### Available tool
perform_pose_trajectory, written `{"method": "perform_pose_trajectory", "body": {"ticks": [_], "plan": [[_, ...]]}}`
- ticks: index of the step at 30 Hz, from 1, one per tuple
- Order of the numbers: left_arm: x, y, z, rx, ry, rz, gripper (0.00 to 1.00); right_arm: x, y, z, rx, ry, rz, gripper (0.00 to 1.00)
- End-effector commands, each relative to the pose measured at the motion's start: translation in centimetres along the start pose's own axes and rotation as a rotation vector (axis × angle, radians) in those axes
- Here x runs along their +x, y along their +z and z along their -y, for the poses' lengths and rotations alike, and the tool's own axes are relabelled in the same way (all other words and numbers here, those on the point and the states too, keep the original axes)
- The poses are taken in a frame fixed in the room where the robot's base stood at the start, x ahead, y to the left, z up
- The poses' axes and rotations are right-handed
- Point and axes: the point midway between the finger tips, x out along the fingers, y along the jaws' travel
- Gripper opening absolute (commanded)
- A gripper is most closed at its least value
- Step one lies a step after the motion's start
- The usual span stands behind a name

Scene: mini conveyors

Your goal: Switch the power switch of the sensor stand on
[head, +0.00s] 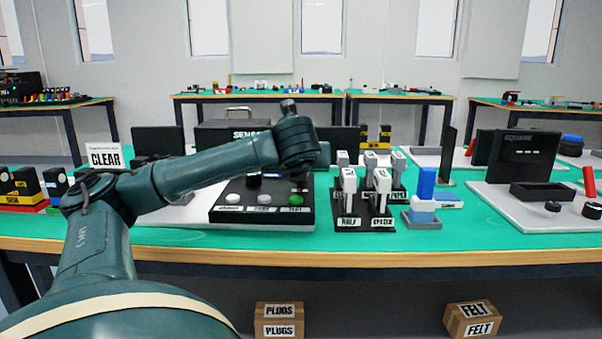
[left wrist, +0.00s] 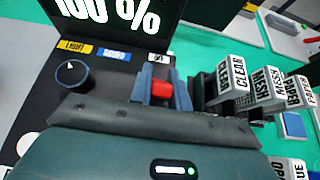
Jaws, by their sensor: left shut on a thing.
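The sensor stand (head: 245,191) is a dark panel with a sign beginning "SENS" on the table, left of centre in the head view, partly hidden by my left arm. In the left wrist view its display (left wrist: 120,14) reads "100 %" above "LIGHT" and "SOUND" labels and a dark round knob (left wrist: 72,76). The red power switch (left wrist: 162,90) sits right of the knob, under a small white label. My left gripper (left wrist: 161,92) has its blue-grey fingers on either side of the red switch and is shut on it. The switch's lower part is hidden. My right gripper is not in view.
A black rack (head: 362,222) of white labelled tags stands close to the right of the stand. A blue-and-white block (head: 425,190) is beyond it, then a grey station (head: 528,200) with a dark screen. A "CLEAR" sign (head: 104,158) stands at left.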

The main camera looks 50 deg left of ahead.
Motion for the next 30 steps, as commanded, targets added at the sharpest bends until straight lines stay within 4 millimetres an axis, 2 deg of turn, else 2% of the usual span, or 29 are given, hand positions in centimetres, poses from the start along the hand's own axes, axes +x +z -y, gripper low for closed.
{"method": "perform_pose_trajectory", "body": {"ticks": [11,12,19,26,30], "plan": [[-0.03,0.08,0.00,0.000,0.000,0.006,0.00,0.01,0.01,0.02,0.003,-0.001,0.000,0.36],[-0.03,0.07,0.00,0.000,0.000,0.006,0.21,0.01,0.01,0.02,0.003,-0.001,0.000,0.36],[-0.01,0.03,0.00,0.000,0.001,0.005,0.39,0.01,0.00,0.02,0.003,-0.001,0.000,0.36],[-0.03,0.01,0.00,0.000,0.001,0.004,0.40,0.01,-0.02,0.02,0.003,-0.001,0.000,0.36],[-0.91,0.13,0.00,-0.001,0.000,0.005,0.40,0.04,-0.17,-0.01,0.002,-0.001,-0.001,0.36]]}}
